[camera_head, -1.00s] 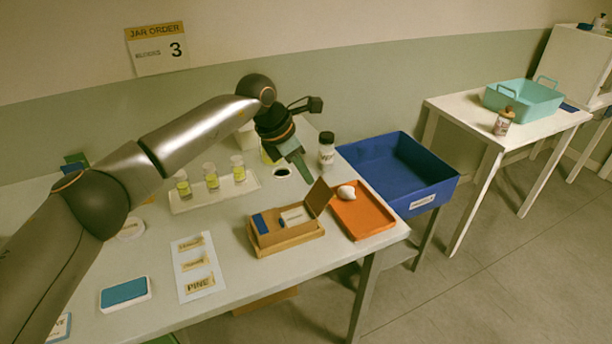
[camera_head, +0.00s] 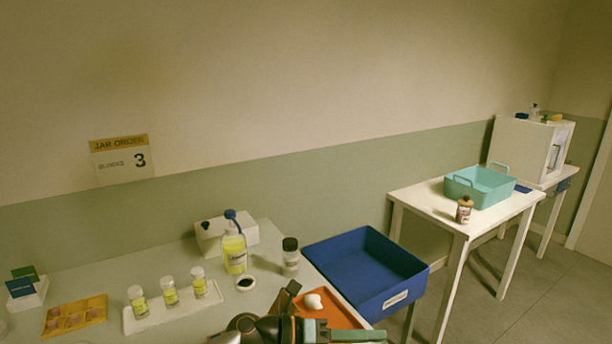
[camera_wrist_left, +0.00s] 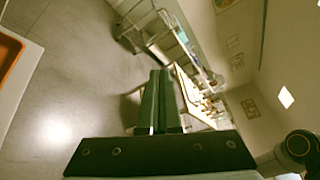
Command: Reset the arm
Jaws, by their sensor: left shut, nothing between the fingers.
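My left gripper (camera_head: 345,335) is at the bottom edge of the head view, low over the front right part of the table, with its fingers pointing right. In the left wrist view its two green fingers (camera_wrist_left: 159,100) lie together, shut with nothing between them. Most of my left arm is below the head view. My right gripper is not in view.
On the table stand a white tray (camera_head: 134,325) with three yellow jars, a yellow bottle (camera_head: 234,252), a dark-capped jar (camera_head: 290,256) and an orange tray (camera_head: 340,314). A blue bin (camera_head: 375,290) and a side table (camera_head: 424,206) with a teal basket (camera_head: 480,178) are to the right.

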